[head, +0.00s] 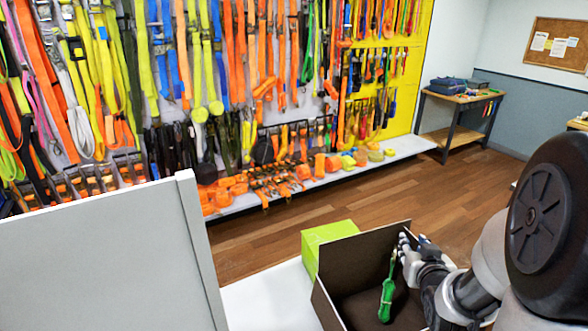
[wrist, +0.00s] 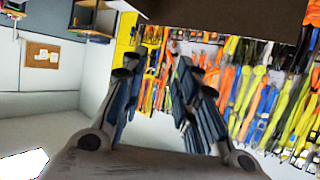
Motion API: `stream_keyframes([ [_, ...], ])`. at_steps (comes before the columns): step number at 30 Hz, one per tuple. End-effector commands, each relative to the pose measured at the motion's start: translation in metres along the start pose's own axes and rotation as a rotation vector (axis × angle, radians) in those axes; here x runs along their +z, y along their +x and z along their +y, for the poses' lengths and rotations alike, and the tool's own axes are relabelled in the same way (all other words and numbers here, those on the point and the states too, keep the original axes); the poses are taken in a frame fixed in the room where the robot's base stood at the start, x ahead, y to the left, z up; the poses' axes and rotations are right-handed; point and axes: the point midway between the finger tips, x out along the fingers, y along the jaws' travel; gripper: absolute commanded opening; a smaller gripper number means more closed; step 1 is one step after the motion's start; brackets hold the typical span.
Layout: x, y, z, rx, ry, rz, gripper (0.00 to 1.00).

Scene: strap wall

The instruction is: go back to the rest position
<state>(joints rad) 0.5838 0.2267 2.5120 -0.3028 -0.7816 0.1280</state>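My gripper (head: 411,247) is at the right side of an open dark brown box (head: 342,250), by its rim, in the head view. In the wrist view the two fingers of my gripper (wrist: 156,72) stand apart with nothing between them. A green-handled tool (head: 386,298), like a screwdriver, is in the box with its handle down and its thin shaft up. It is just left of the fingers. I cannot tell whether the shaft touches them. A dark edge, perhaps the box (wrist: 225,14), crosses the top of the wrist view.
A lime green box (head: 328,238) stands behind the brown box on a white surface (head: 265,300). A grey panel (head: 105,260) fills the lower left. The strap wall (head: 240,90) is behind, with a low shelf (head: 340,172). A side table (head: 460,97) stands at the back right. Wooden floor lies between.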

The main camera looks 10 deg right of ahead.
Motion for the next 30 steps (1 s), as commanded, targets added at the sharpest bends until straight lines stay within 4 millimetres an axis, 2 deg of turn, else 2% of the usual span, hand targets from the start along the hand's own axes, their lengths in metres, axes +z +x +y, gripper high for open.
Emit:
stream_keyframes([
  [5,-0.004,-0.019,-0.026,-0.011,-0.045,-0.083,0.28],
  [8,-0.002,-0.045,-0.051,-0.023,-0.079,-0.178,0.28],
  [14,0.019,-0.118,-0.094,-0.073,-0.135,-0.382,0.28],
  [18,0.043,-0.181,-0.118,-0.133,-0.174,-0.521,0.28],
  [21,0.061,-0.223,-0.128,-0.180,-0.204,-0.610,0.28],
  [24,0.077,-0.256,-0.134,-0.219,-0.229,-0.680,0.28],
  [27,0.087,-0.278,-0.135,-0.244,-0.246,-0.727,0.28],
  [30,0.092,-0.287,-0.135,-0.255,-0.255,-0.750,0.28],
])
